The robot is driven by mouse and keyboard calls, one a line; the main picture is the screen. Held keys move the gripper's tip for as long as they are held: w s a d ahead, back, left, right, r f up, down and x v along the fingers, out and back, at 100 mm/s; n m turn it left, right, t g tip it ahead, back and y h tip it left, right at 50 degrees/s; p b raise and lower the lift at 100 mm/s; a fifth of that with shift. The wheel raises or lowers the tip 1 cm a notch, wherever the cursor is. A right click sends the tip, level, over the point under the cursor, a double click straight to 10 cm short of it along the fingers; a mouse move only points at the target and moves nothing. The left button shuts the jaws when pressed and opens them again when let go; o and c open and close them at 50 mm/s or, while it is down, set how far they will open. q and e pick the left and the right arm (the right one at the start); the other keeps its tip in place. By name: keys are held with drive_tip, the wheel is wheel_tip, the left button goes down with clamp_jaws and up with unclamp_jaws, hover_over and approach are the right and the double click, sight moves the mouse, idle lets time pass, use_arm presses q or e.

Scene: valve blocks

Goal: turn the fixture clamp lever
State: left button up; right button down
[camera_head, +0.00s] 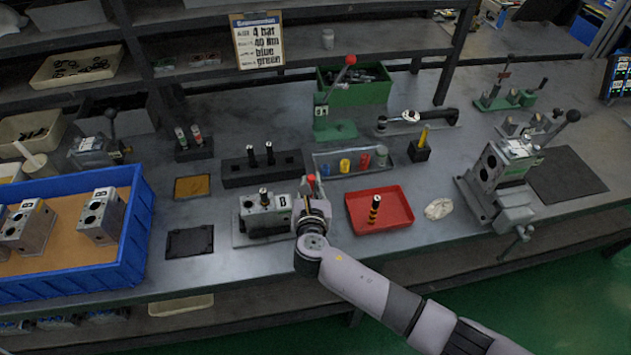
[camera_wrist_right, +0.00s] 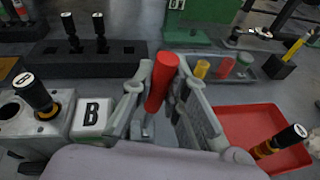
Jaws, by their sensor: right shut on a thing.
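The fixture clamp lever has a red handle (camera_head: 311,181) that sticks up at the right side of the fixture. In the right wrist view the red handle (camera_wrist_right: 161,80) stands between the fingers of my right gripper (camera_wrist_right: 165,92), tilted a little. My right gripper (camera_head: 313,199) is shut on this handle, reached from the front. The valve block marked B (camera_head: 262,215) sits in the fixture to the left of the gripper. A black-topped plug (camera_wrist_right: 36,95) stands in the block. The lever's base is hidden by the gripper. My left gripper is not in view.
A red tray (camera_head: 408,217) holding a black and orange plug is close to the right of my gripper. A black rack (camera_head: 235,172) with two plugs stands behind. A blue crate (camera_head: 140,225) of blocks is at left. A grey vise (camera_head: 515,205) stands at right.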

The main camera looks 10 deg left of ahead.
drive_tip(key=shift+a, duration=0.2)
idle(0.3)
drive_tip(key=c, duration=1.6)
unclamp_jaws()
drive_tip(key=shift+o, duration=0.2)
drive_tip(key=v, duration=1.2)
drive_tip(key=shift+d+f, duration=0.1)
